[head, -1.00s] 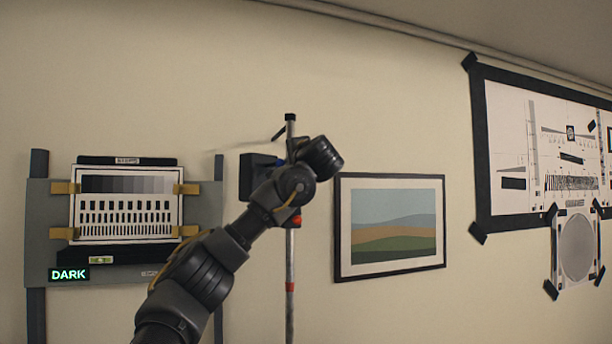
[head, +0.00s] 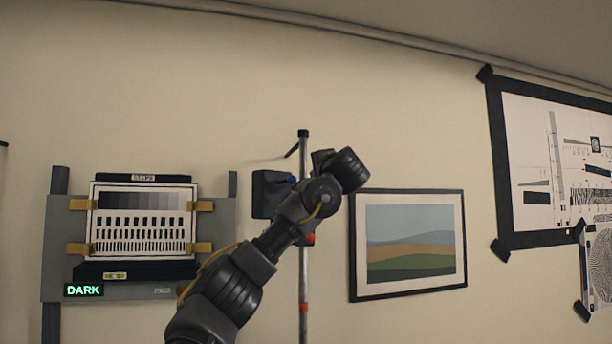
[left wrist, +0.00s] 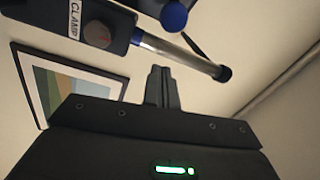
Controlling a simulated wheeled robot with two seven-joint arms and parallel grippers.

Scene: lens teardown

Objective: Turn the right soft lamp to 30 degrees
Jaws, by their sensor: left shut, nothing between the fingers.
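A dark box-shaped head (head: 270,194) sits on an upright metal stand (head: 303,255) left of the framed picture in the head view. It may be the lamp, but its angle cannot be read. A blue knob (head: 292,180) sits at its right side. In the left wrist view, the pole (left wrist: 185,57), a blue knob (left wrist: 174,16) and a dark block labelled CLAMP (left wrist: 97,32) with a round knob show close by. My left gripper (left wrist: 161,72) is shut and empty, apart from the block and pole. In the head view my left arm hides part of the stand. My right gripper is out of view.
A framed landscape (head: 410,243) hangs right of the stand. A grey board (head: 58,235) with a test chart (head: 140,220) and a DARK sign (head: 83,290) is on the left. A large black-framed chart (head: 503,180) hangs on the right wall. Bare wall lies above.

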